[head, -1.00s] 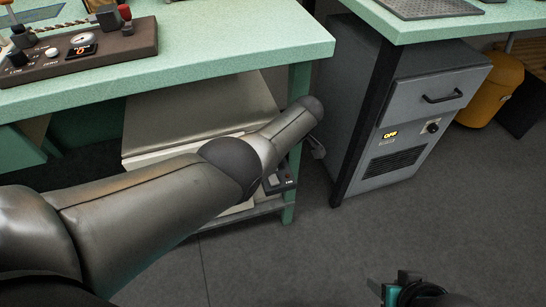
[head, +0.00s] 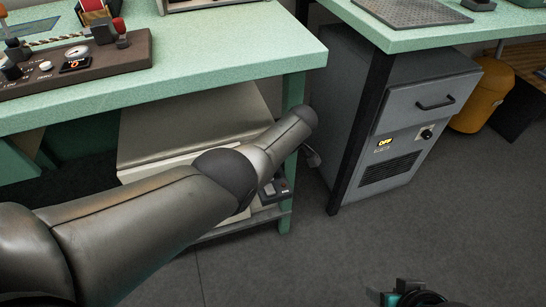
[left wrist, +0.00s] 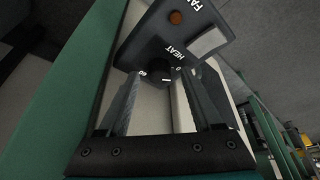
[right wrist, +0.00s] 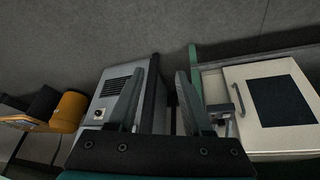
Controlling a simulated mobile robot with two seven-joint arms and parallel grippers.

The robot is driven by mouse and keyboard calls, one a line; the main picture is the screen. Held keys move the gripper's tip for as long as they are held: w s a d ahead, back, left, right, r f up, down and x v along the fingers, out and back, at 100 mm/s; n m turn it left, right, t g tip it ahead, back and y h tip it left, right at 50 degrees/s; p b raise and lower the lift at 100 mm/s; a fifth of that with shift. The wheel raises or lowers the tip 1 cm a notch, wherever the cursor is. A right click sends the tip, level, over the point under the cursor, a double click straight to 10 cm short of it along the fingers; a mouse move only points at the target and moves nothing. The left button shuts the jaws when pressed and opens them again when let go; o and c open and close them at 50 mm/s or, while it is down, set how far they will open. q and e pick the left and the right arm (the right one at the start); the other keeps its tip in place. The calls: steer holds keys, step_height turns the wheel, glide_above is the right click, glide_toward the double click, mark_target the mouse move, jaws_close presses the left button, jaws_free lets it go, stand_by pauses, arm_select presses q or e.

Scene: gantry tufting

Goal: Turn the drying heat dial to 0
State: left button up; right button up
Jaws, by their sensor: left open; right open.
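The drying heat dial (left wrist: 157,76) is a dark round knob on a black control box (left wrist: 180,35) in the left wrist view, under the word HEAT. A 60 is printed at its left and a 0 at its right. A short white mark shows on its right part; its exact setting is hard to read. My left gripper (left wrist: 168,83) is open, its fingers on either side of the dial; contact cannot be told. In the head view the box (head: 273,190) is partly hidden behind my left arm. My right gripper (head: 408,293) is open and empty, low over the floor.
A green table (head: 230,55) with a brown control panel (head: 110,62) stands above the box. A grey cabinet (head: 405,125) marked OFF stands to the right, with a yellow bin (head: 482,97) beyond. The floor (head: 300,250) between is clear.

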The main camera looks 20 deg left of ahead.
arm_select(q)
steer(key=shift+d+r, duration=0.1)
steer(key=shift+r, duration=0.1)
steer(key=p+v, duration=0.3)
steer(key=v, duration=0.1)
steer(key=shift+d+r+p, duration=0.1)
steer(key=shift+r+p, duration=0.15)
steer(key=shift+p, duration=0.05)
steer(key=p+v, duration=0.6)
steer(key=v, duration=0.4)
arm_select(e)
steer(key=s+d+f+g, duration=0.1)
steer(key=s+f, duration=0.2)
steer(key=f, duration=0.6)
steer(key=s+d+f+g, duration=0.1)
steer(key=s+d+f, duration=0.1)
steer(key=f, duration=0.8)
steer(key=shift+s+d+h, duration=0.2)
steer(key=shift+s+h, duration=0.2)
steer(key=shift+s, duration=0.5)
arm_select(q)
steer(key=shift+r, duration=0.1)
